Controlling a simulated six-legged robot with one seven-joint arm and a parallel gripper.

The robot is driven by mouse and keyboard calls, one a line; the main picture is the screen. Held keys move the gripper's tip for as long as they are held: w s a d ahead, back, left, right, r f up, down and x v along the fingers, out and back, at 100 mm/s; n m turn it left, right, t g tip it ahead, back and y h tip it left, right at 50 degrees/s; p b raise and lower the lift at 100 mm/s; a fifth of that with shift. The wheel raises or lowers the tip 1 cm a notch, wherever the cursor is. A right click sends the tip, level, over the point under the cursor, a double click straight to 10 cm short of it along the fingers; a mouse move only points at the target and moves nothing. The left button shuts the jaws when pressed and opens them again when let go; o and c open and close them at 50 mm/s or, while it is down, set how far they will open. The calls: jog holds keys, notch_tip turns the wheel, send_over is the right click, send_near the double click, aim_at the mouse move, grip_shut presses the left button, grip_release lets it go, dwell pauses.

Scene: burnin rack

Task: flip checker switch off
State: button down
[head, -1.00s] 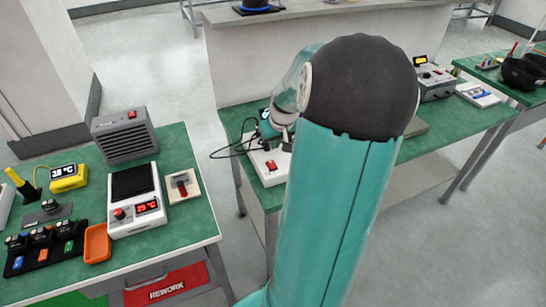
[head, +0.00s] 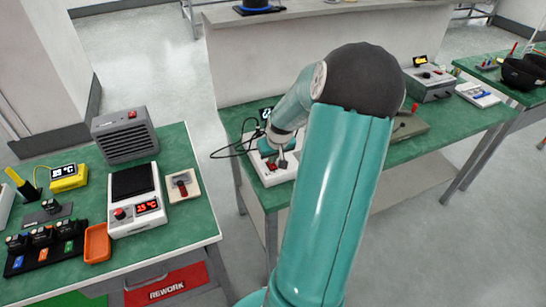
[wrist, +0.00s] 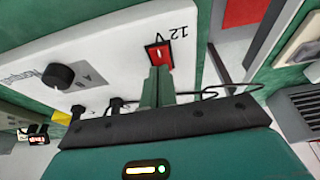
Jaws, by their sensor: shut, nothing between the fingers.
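The checker (head: 262,176) is a white box on the green middle bench, partly hidden by my arm in the head view. In the wrist view its white panel (wrist: 105,40) carries a red rocker switch (wrist: 158,56) marked 12 V, and a black knob. My gripper (wrist: 160,70) is shut and empty, its fingertips right at the near edge of the red switch and overlapping it in the picture. I cannot tell whether they touch. In the head view my gripper (head: 277,163) is low over the checker. The rocker's position is not clear.
Black cables (head: 235,148) run from the checker's left side. A left bench holds a white hot plate (head: 135,208), a grey heater (head: 124,136) and a red-handled switch plate (head: 182,186). A grey power box (head: 430,84) stands farther right. Open floor lies between the benches.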

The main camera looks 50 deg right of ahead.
jog(key=shift+w+f, duration=0.15)
jog(key=shift+f, duration=0.1)
jog(key=shift+s+a, duration=0.45)
jog(key=shift+s, duration=0.4)
jog(key=shift+w, duration=0.1)
